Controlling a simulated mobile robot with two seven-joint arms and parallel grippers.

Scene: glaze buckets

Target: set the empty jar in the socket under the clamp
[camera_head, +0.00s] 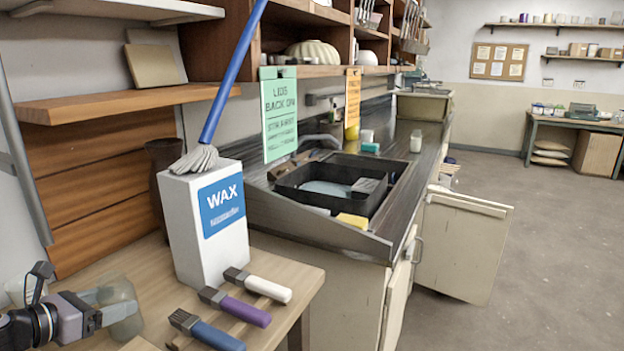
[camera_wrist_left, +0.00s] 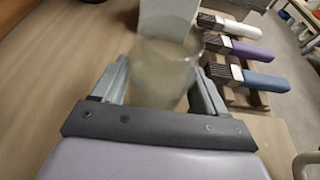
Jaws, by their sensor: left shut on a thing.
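My left gripper (camera_head: 112,302) is at the lower left of the head view, over the wooden table. It is shut on a clear, empty-looking jar (camera_head: 123,291). In the left wrist view the jar (camera_wrist_left: 165,68) stands between the two grey fingers, in front of the white wax box. I cannot tell whether the jar's base touches the table. I cannot make out the socket or the clamp in either view. My right gripper is not in view.
The white wax box (camera_head: 207,245) stands on the table with a blue-handled mop-like brush (camera_head: 228,80) on top. A dark vase (camera_head: 164,170) is behind it. A white brush (camera_head: 262,286), a purple brush (camera_head: 238,307) and a blue brush (camera_head: 210,332) lie in front. A sink (camera_head: 335,185) is beyond.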

